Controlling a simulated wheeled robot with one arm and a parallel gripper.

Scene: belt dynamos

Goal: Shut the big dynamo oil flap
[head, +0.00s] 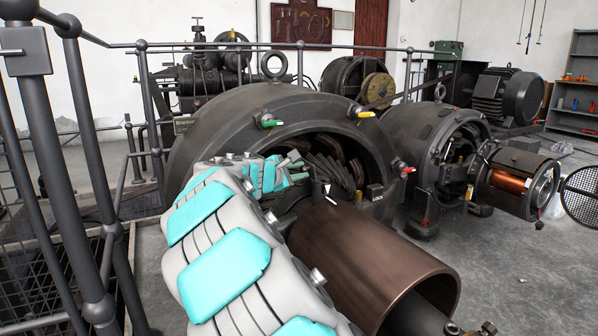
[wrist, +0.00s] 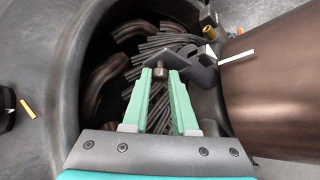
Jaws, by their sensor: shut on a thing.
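The big dynamo (head: 215,130) stands in the middle of the head view, its round housing open onto dark windings. My gripper (head: 298,168) reaches into this opening from the left. In the wrist view, the green fingers of my gripper (wrist: 161,84) are closed around a small brown knob (wrist: 161,70). The knob is at the left end of a dark, angled metal plate (wrist: 192,68), which looks like the oil flap. The plate stands out in front of the windings. In the head view my arm and fingers hide most of it, and its hinge is not clear.
A brown cylinder (head: 365,250) projects from the dynamo close right of my arm. A smaller dynamo (head: 440,150) stands to the right.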

